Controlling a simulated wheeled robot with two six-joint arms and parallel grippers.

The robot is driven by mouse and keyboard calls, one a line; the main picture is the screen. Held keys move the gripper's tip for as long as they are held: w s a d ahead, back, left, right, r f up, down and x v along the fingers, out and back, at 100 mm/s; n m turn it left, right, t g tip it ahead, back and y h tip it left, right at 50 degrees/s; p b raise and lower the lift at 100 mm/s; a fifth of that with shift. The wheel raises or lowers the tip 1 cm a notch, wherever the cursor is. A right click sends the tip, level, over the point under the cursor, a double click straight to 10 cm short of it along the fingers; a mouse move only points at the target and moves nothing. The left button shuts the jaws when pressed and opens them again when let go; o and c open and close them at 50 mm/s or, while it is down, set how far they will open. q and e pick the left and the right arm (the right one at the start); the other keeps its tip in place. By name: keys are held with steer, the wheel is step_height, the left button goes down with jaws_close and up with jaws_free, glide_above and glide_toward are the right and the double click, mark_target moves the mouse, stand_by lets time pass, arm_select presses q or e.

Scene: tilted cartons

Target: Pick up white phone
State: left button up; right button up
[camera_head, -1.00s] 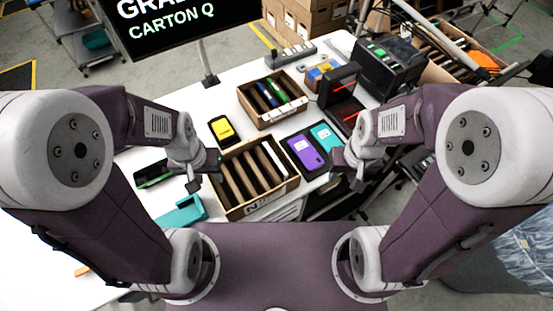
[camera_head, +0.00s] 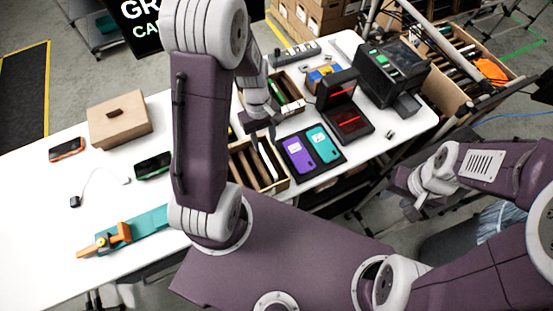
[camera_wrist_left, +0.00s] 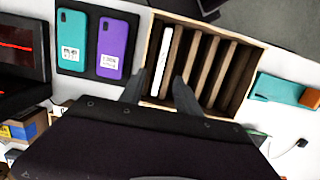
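The white phone (camera_wrist_left: 161,62) stands on edge in the leftmost slot of the divided carton (camera_wrist_left: 253,76) in the left wrist view. In the head view it is a thin white strip (camera_head: 269,160) in the carton (camera_head: 276,186), partly hidden by my left arm. My left gripper (camera_wrist_left: 160,90) is open and empty above the carton's near edge. Its fingers are spread to either side of the phone's line, apart from it. In the head view the left gripper (camera_head: 262,127) points down over the carton. My right gripper (camera_head: 412,205) hangs off the table's right side; its fingers are unclear.
A black tray holds a purple phone (camera_head: 299,157) and a teal phone (camera_head: 322,144) right of the carton. Another carton (camera_head: 290,92) and a red-lit scanner (camera_head: 347,118) stand behind. A brown box (camera_head: 119,122) and a teal holder (camera_head: 150,222) are at left.

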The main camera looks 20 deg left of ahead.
mark_target(266, 159)
arm_select(q)
steer(key=f, duration=0.3)
steer(key=shift+s+f, duration=0.15)
steer(key=shift+s, duration=0.25)
steer(key=shift+w+d+f, duration=0.25)
steer(key=shift+d+f, duration=0.05)
steer(key=shift+f, duration=0.05)
steer(key=f, duration=0.3)
steer(key=s+f, duration=0.1)
steer(key=f, duration=0.1)
steer(key=shift+w+d, duration=0.1)
steer(key=shift+w, duration=0.1)
steer(key=shift+s, duration=0.1)
jaws_close()
